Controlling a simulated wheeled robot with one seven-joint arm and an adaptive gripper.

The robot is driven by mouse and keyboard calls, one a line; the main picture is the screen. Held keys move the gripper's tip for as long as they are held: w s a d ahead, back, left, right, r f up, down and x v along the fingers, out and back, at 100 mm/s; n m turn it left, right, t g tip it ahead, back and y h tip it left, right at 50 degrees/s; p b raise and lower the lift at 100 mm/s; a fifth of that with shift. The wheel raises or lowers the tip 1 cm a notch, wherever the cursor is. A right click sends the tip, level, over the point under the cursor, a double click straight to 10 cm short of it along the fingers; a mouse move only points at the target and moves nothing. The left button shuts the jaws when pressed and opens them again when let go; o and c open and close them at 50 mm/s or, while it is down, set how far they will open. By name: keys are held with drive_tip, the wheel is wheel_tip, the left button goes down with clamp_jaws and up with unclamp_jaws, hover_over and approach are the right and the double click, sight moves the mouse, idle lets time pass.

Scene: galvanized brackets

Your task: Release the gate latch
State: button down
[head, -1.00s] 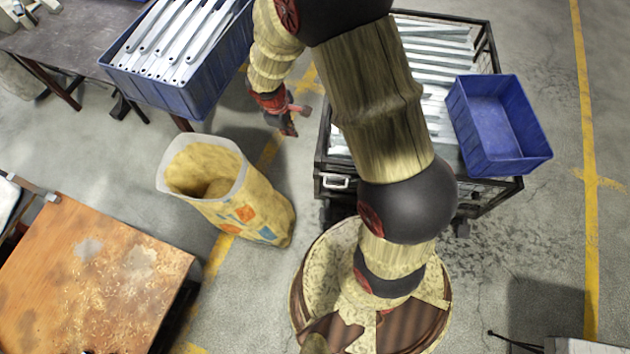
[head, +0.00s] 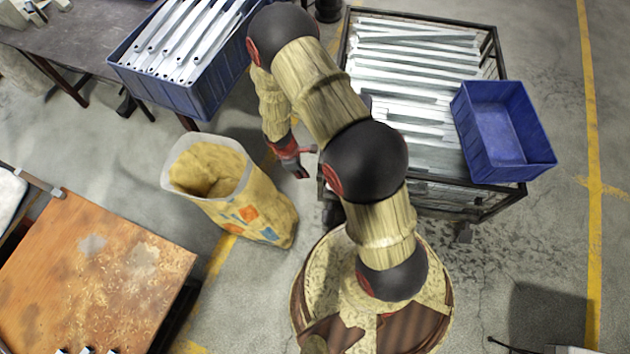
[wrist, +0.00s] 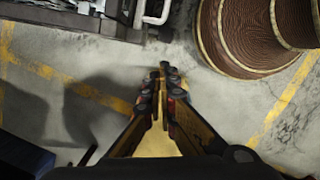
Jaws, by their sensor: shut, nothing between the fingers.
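A dark wire cage cart (head: 497,48) filled with galvanized brackets (head: 415,62) stands right of my gripper in the head view. In the wrist view, a pale bent handle (wrist: 165,14) is on the cart's edge at the top; it is the only latch-like part I see. In the head view my arm hides that part of the cart. My gripper (head: 304,173) hangs beside the cart's left corner, shut and empty. In the wrist view its fingertips (wrist: 163,70) are together above bare floor, apart from the handle.
A blue empty bin (head: 502,122) sits on the cart's right side. A yellow sack (head: 240,205) stands open left of my gripper. A blue crate of brackets (head: 175,88) is at the upper left, and a rusty table (head: 90,270) at the lower left.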

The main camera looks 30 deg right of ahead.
drive_tip(key=s+d+f+b, duration=0.2)
drive_tip(key=d+f+b, duration=0.3)
drive_tip(key=f, duration=0.5)
drive_tip(key=shift+s+d+f+b, duration=0.25)
drive_tip(key=shift+s+d+b, duration=0.05)
drive_tip(key=shift+b, duration=0.25)
